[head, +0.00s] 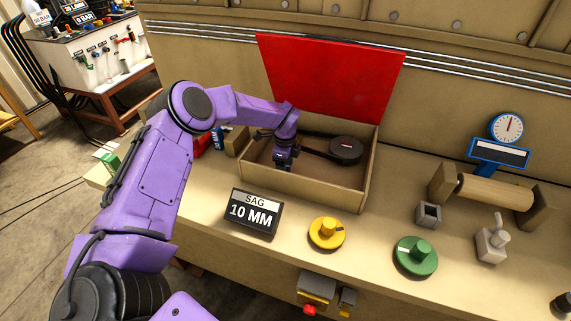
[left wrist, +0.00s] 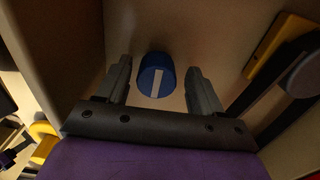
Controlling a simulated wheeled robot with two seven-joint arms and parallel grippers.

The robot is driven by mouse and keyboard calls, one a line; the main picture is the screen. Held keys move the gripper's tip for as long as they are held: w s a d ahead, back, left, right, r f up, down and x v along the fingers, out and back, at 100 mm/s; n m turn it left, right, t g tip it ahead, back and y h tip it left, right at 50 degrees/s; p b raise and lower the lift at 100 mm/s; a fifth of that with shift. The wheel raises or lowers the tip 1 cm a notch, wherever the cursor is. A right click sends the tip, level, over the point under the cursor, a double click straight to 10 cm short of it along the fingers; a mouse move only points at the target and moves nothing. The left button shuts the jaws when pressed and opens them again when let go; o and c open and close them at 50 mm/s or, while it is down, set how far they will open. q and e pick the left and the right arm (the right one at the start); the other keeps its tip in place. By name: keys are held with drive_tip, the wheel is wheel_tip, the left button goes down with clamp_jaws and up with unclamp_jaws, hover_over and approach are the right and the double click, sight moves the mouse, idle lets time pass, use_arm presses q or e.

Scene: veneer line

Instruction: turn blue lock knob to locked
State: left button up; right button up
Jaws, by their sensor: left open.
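The blue lock knob (left wrist: 156,75) shows in the left wrist view inside the open wooden box (head: 306,195). It is round with a pale stripe on its face, which runs nearly up and down in that view. My left gripper (left wrist: 158,92) is open, with one finger on each side of the knob and a gap on both sides. In the head view my left gripper (head: 283,160) reaches down into the left part of the box and hides the knob. My right gripper is in neither view.
The box's red lid (head: 330,75) stands open at the back. A dark round part on an arm (head: 346,150) lies in the box's right side. A "SAG 10 MM" sign (head: 252,213), a yellow knob (head: 327,233) and a green knob (head: 415,256) are in front.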

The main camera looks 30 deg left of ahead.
use_arm(q)
drive_tip(key=shift+s+r, duration=0.2)
drive_tip(key=shift+s, duration=0.15)
drive_tip(key=c, duration=1.1)
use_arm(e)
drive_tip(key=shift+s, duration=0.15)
use_arm(q)
drive_tip(key=shift+o, duration=0.2)
drive_tip(key=shift+f, duration=0.15)
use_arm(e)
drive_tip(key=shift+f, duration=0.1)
